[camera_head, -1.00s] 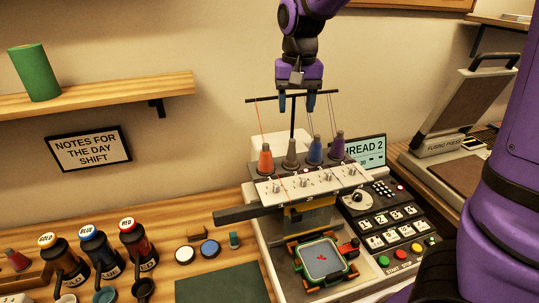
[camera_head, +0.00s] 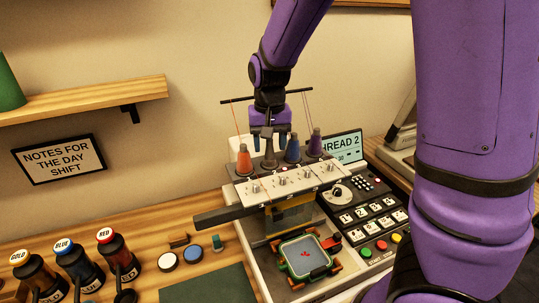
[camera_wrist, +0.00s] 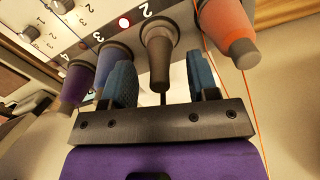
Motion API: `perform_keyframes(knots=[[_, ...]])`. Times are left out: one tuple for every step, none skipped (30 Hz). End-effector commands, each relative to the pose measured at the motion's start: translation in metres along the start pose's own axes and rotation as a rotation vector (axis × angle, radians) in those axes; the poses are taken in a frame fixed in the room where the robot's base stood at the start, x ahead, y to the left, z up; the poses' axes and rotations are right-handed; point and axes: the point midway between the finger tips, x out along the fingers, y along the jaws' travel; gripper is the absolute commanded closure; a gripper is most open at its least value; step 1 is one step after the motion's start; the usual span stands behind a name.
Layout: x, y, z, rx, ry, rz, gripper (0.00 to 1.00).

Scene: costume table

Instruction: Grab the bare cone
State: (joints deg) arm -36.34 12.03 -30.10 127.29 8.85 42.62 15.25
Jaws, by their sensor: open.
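The bare cone (camera_head: 270,158) is grey-brown with no thread on it. It stands second from the left in the row on top of the embroidery machine (camera_head: 300,183). My gripper (camera_head: 270,140) is open just above and around its upper part. In the wrist view the bare cone (camera_wrist: 159,48) lies between my two blue fingertips (camera_wrist: 162,75), with a gap on each side; I cannot tell any contact. An orange cone (camera_head: 244,160) stands to its left. A blue cone (camera_head: 292,151) and a purple cone (camera_head: 315,145) stand to its right.
A dark thread bar (camera_head: 235,101) with hanging threads is close to my gripper. The neighbouring cones leave little side room. A screen (camera_head: 348,147) and buttons (camera_head: 375,217) are at right. Bottles (camera_head: 118,257) stand on the table at left.

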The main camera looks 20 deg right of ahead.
Motion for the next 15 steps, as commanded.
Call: perform_keyframes(knots=[[0.0021, 0.0001, 0.0001, 0.0, -0.001, 0.001, 0.46], [0.0025, 0.0, 0.0001, 0.0, -0.001, 0.001, 0.46], [0.0027, 0.0, 0.0, 0.0, 0.0, 0.0, 0.46], [0.0026, 0.0, 0.0, 0.0, 0.0, 0.0, 0.46], [0.0025, -0.0001, 0.0, 0.0, 0.0, 0.0, 0.46], [0.0024, -0.0001, 0.0, 0.0, 0.0, 0.0, 0.46], [0.0024, -0.0001, 0.0, 0.0, 0.0, 0.0, 0.46], [0.0023, -0.0001, 0.0, 0.0, 0.0, 0.0, 0.48], [0.0023, -0.0001, 0.0, 0.0, 0.0, 0.0, 0.57], [0.0023, -0.0001, 0.0, 0.0, 0.0, 0.0, 0.64], [0.0022, -0.0001, 0.0, 0.0, 0.0, 0.0, 0.71], [0.0022, -0.0001, 0.0, 0.0, 0.0, 0.0, 0.8], [0.0022, -0.0001, 0.0, 0.0, 0.0, 0.0, 0.87], [0.0022, -0.0001, 0.0, 0.0, 0.0, 0.0, 0.94], [0.0021, -0.0002, 0.0, 0.0, 0.0, 0.0, 0.99]])
